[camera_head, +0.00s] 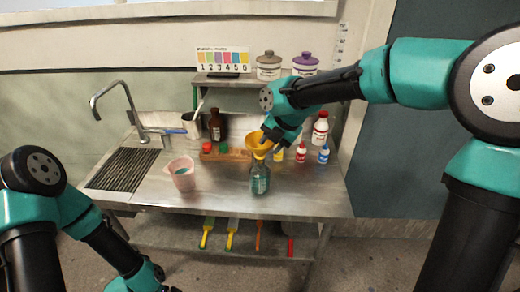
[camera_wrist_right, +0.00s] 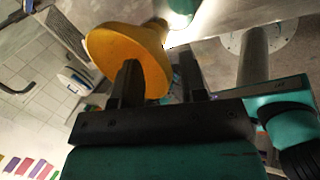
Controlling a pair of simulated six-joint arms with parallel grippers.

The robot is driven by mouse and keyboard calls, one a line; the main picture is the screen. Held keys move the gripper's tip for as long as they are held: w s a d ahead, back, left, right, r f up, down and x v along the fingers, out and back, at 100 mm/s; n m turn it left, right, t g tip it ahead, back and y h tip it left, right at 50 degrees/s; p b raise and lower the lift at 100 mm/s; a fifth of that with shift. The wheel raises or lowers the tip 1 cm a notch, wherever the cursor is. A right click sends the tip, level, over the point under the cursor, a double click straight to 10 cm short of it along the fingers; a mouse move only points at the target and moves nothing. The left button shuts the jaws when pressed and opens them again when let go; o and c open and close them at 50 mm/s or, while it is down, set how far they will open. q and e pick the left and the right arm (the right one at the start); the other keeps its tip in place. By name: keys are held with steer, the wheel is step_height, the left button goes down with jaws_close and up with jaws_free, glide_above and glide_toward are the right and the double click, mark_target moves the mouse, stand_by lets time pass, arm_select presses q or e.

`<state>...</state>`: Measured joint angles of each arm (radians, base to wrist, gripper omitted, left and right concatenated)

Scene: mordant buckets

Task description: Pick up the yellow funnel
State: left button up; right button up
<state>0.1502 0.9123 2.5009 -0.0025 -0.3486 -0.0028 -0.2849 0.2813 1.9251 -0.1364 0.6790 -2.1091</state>
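The yellow funnel (camera_head: 257,144) stands at the mouth of a dark teal glass bottle (camera_head: 260,179) on the steel counter. My right gripper (camera_head: 268,137) is at the funnel's upper right side. In the right wrist view, the funnel (camera_wrist_right: 112,48) shows its wide mouth towards the camera. One finger of my right gripper (camera_wrist_right: 160,78) overlaps the funnel's mouth and the other is just right of its rim. The fingers stand apart; I cannot tell whether either touches. My left arm is at the lower left, with its fingers out of frame.
A pink beaker (camera_head: 182,174) stands left of the bottle. A wooden rack (camera_head: 228,155), brown bottle (camera_head: 217,125) and white pitcher (camera_head: 192,122) are behind. A faucet (camera_head: 120,100) rises at left. The front counter is clear.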

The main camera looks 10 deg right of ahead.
steer(key=shift+w+a+f, duration=0.15)
steer(key=shift+f, duration=0.4)
jaws_close()
